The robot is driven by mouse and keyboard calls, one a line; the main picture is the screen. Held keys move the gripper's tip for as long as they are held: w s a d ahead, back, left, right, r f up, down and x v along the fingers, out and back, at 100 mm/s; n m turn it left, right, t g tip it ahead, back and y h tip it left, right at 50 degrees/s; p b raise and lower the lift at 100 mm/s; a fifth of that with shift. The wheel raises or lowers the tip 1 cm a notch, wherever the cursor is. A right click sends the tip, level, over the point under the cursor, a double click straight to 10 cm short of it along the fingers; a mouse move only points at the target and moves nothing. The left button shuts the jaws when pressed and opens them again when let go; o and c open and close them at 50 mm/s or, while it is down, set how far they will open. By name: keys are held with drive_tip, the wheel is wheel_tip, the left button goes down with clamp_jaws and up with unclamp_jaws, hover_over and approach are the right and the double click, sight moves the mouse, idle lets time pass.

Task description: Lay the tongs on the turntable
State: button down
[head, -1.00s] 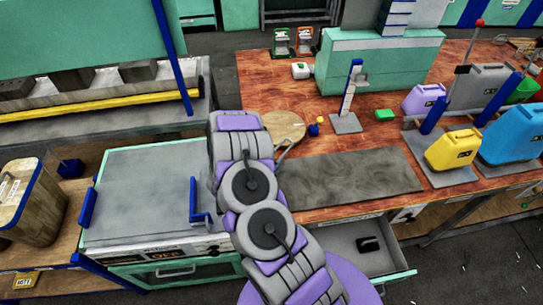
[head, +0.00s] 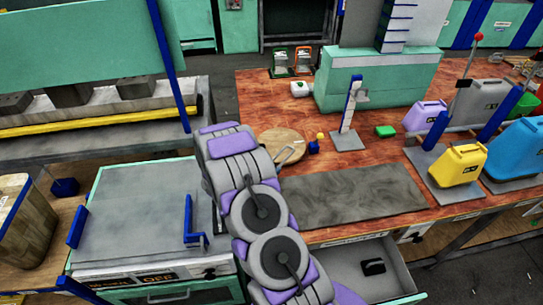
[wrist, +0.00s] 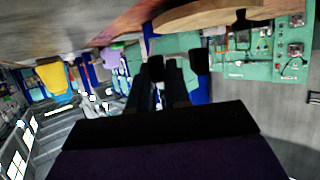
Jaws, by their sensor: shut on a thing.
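The turntable (head: 276,138) is a round wooden disc on the red-brown bench, just right of my arm in the head view. It seems to be the wooden round edge (wrist: 190,17) at the top of the wrist view. The tongs (head: 291,153) show as a thin pale loop at the turntable's near right edge; whether they touch it I cannot tell.
A blue-and-white upright stand (head: 348,115) and a small blue item with a yellow knob (head: 315,145) stand right of the turntable. A dark grey mat (head: 350,195) lies in front. An open drawer (head: 340,262) juts out below. Yellow (head: 457,163) and blue jugs stand at right.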

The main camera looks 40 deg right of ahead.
drive_tip(key=w+d+f, duration=0.1)
drive_tip(key=w+d, duration=0.1)
drive_tip(key=w, duration=0.1)
drive_tip(key=w+d+f+b, duration=0.1)
drive_tip(key=w+d+f, duration=0.1)
drive_tip(key=w, duration=0.1)
drive_tip(key=w+d+f+b, duration=0.1)
drive_tip(key=w+d, duration=0.1)
drive_tip(key=w, duration=0.1)
drive_tip(key=shift+w+d+f, duration=0.15)
drive_tip(key=shift+w+f, duration=0.2)
drive_tip(key=shift+f, duration=0.05)
drive_tip(key=shift+r, duration=0.1)
drive_tip(key=c, duration=1.1)
unclamp_jaws()
